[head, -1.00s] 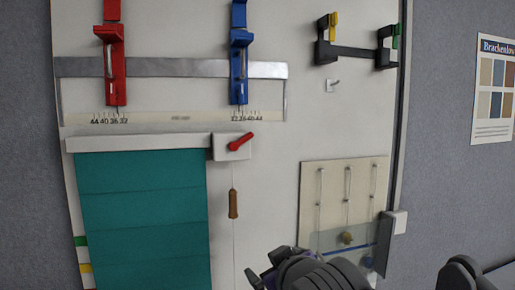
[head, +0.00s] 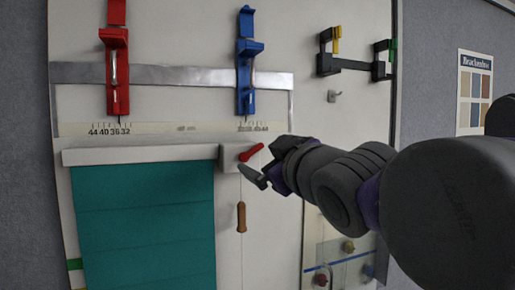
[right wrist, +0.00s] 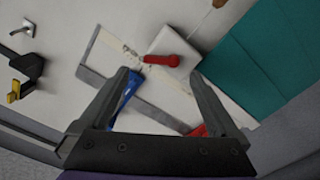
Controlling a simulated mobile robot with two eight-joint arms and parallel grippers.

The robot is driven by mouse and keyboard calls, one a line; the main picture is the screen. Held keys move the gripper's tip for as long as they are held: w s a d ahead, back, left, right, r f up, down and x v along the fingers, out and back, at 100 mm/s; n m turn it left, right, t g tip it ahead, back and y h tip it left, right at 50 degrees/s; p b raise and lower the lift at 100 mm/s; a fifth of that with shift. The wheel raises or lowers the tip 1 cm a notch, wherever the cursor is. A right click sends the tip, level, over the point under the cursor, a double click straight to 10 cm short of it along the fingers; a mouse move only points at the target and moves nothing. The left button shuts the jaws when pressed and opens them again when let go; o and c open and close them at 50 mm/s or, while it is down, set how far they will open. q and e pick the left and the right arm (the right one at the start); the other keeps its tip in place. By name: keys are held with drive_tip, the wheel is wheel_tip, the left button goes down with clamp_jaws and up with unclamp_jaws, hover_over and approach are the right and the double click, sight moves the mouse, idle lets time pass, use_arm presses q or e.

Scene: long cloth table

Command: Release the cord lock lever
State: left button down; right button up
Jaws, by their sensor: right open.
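The red lever (head: 251,152) sits on a white cord lock block (head: 231,160) at the right end of the blind's head rail (head: 140,151). The lever slants up to the right in the head view. My right gripper (head: 262,174) is open, just below and right of the lever. In the right wrist view, the red lever (right wrist: 162,60) lies beyond the gap between the open fingertips (right wrist: 160,76), with nothing held. A cord with a wooden pull (head: 241,217) hangs below the block, beside the teal blind (head: 143,225). My left gripper is not in view.
A red clamp (head: 117,75) and a blue clamp (head: 244,75) sit on a metal rail (head: 180,75) above. A dark bracket (head: 350,60) and small hook (head: 334,96) are at upper right. A clear panel (head: 340,262) stands low behind my right arm.

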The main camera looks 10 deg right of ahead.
sight(255, 153)
drive_tip(key=w, duration=0.2)
drive_tip(key=w+a, duration=0.1)
drive_tip(key=w, duration=0.2)
drive_tip(key=shift+p, duration=0.3)
drive_tip(key=c, duration=1.4)
drive_tip(key=shift+o, duration=0.2)
drive_tip(key=shift+d+f+m, duration=0.1)
drive_tip(key=shift+f+m, duration=0.05)
drive_tip(key=shift+m, duration=0.45)
drive_tip(key=shift+m+b, duration=0.3)
drive_tip(key=shift+m, duration=0.4)
drive_tip(key=o, duration=1.4)
drive_tip(key=shift+c, duration=0.2)
